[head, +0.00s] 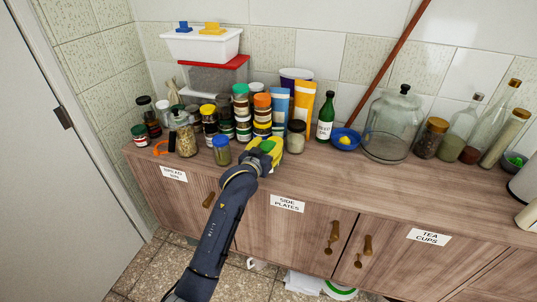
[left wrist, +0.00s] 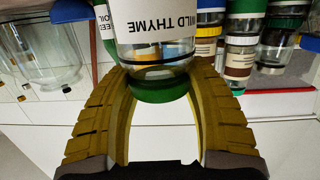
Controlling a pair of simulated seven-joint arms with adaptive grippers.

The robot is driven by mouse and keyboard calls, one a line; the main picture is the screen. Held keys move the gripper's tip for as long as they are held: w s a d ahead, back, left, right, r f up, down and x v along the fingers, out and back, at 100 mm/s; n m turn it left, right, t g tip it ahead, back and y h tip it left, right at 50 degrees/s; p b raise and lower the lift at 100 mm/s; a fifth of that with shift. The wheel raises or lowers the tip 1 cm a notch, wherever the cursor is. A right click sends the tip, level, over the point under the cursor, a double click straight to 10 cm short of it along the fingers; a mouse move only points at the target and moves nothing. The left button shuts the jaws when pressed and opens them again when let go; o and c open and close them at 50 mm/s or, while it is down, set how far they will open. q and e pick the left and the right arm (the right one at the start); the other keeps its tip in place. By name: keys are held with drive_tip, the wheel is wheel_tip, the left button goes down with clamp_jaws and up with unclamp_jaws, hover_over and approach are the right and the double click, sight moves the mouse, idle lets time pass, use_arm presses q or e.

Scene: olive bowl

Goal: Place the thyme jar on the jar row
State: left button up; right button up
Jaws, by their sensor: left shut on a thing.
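The thyme jar is clear, with a white label reading WILD THYME and a green lid; it fills the top middle of the left wrist view (left wrist: 165,45). My left gripper (head: 265,152) has yellow fingers shut around the jar near its lid. In the head view a green lid (head: 267,146) shows between the fingers, and the jar's body is mostly hidden. The gripper is at the front of the jar row, where jars with coloured lids (head: 241,110) stand, some stacked. Whether the thyme jar touches the counter I cannot tell. My right gripper is not in view.
A blue-lidded jar (head: 221,152) stands left of the gripper and a dark-lidded jar (head: 296,137) right of it. A green bottle (head: 325,120), a blue bowl (head: 345,139) and a glass jar (head: 391,128) stand further right. The counter front (head: 330,170) is clear.

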use_arm(q)
drive_tip(key=shift+f, duration=1.65)
drive_tip(key=shift+f, duration=0.15)
drive_tip(key=o, duration=1.6)
